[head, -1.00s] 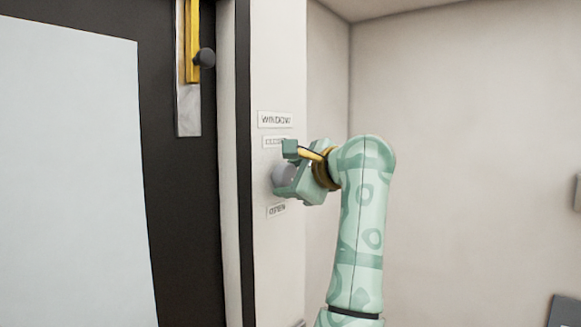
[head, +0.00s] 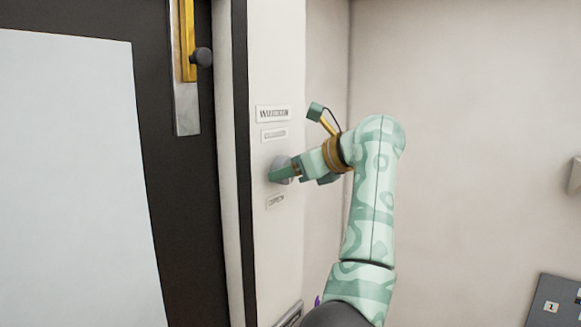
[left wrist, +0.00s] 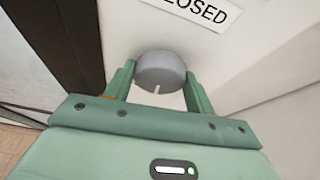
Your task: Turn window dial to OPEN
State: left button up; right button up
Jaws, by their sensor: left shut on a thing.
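The window dial (head: 279,163) is a round grey knob on the white wall strip, below the WINDOW sign (head: 273,114). One small label (head: 274,135) sits above it and another (head: 275,201) below. My left gripper (head: 284,174) is shut on the dial and partly hides it in the head view. In the left wrist view the dial (left wrist: 160,70) sits between both fingers, with a short light mark on its lower part. The CLOSED label (left wrist: 205,10) shows beyond it, cut by the top edge. My right gripper is not in view.
A dark door (head: 185,220) with a pale panel (head: 75,170) stands at left, with a yellow bar (head: 186,45) and black knob (head: 202,57). A wall corner is right of the strip. A grey panel (head: 553,300) marked 1 is at lower right.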

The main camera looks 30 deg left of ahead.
pick_arm(q)
jog(key=shift+f, duration=0.1)
dwell(0.3)
jog(key=o, duration=0.9)
jog(key=shift+o, duration=0.2)
